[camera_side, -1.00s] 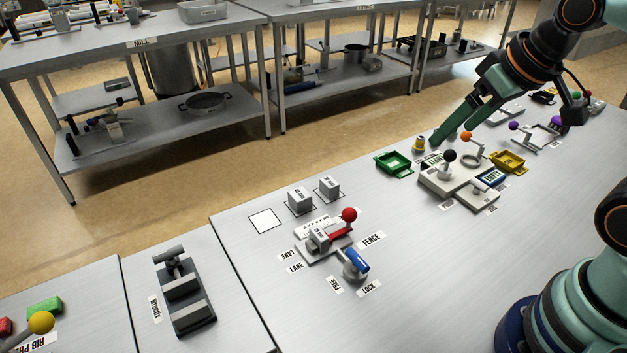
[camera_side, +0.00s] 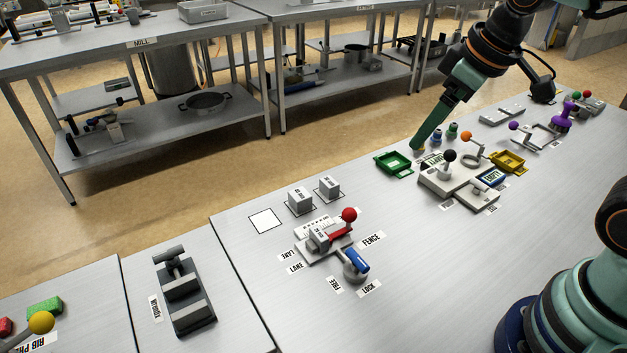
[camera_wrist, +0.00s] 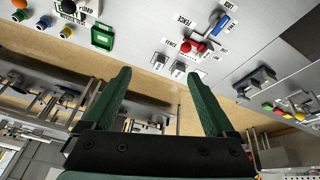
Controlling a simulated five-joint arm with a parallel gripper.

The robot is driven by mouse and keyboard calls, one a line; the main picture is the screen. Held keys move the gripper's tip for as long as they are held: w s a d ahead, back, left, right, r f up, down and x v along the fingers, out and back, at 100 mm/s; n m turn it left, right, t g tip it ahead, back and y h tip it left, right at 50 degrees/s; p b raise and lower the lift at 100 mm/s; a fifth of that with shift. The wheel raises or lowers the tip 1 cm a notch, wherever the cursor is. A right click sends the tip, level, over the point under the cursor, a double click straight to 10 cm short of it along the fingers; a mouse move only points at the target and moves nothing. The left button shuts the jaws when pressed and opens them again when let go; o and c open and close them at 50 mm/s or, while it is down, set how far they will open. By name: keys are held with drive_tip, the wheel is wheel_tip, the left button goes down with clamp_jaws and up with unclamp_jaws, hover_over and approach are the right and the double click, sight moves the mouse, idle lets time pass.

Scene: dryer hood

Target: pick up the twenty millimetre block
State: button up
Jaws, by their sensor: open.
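Two grey blocks with printed labels stand upright on outlined squares, a left one (camera_side: 300,200) and a right one (camera_side: 329,188). Another labelled grey block (camera_side: 319,235) sits in the fence fixture beside the red-knobbed lever. The labels are too small for me to tell which is the twenty millimetre block. The two standing blocks also show near the top middle of the wrist view, at the left (camera_wrist: 160,61) and right (camera_wrist: 178,69). My gripper (camera_wrist: 157,78) is open with nothing between its fingers. In the side view my gripper (camera_side: 416,146) is above the green tray's far side, well right of the blocks.
An empty outlined square (camera_side: 265,221) lies left of the blocks. A red-knobbed lever (camera_side: 348,215) and blue-handled lever (camera_side: 356,262) stand in front. A green tray (camera_side: 394,163) and a panel with a black-knobbed lever (camera_side: 449,157) are near my gripper. Bench between tray and blocks is clear.

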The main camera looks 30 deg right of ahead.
drive_tip(key=w+a+f+n+g, duration=0.2)
drive_tip(key=w+a+f+n, duration=0.25)
drive_tip(key=a+n, duration=0.25)
drive_tip(key=n+g, duration=0.2)
drive_tip(key=n, duration=0.5)
hover_over(319, 233)
wheel_tip(319, 233, down, 8)
drive_tip(key=r, duration=0.1)
wheel_tip(319, 233, down, 12)
drive_tip(key=shift+f, duration=0.15)
drive_tip(key=shift+c, duration=0.3)
clamp_jaws()
